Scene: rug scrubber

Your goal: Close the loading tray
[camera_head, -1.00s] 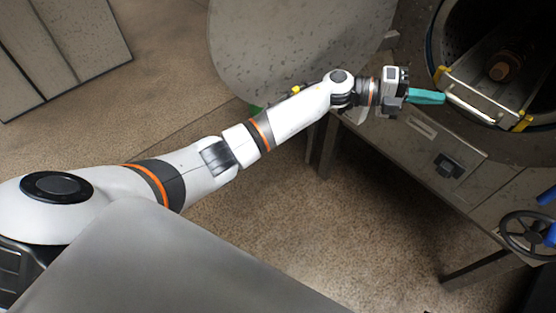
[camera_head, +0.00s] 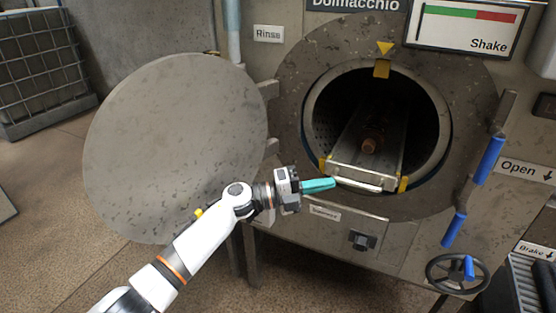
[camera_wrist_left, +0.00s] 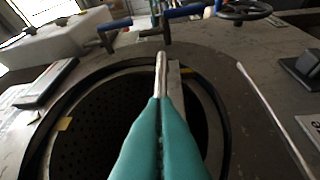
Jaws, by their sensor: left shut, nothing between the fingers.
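My left gripper (camera_head: 334,183) has teal fingers, closed together and empty. Its tips are at the left end of the handle bar. In the left wrist view the closed fingers (camera_wrist_left: 160,105) line up with the bar (camera_wrist_left: 161,68); contact is unclear. My right gripper is not in view.
The round grey door (camera_head: 170,140) stands wide open on the left. Blue levers (camera_head: 489,158) and a handwheel (camera_head: 458,272) are on the right. Floor is clear at lower left.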

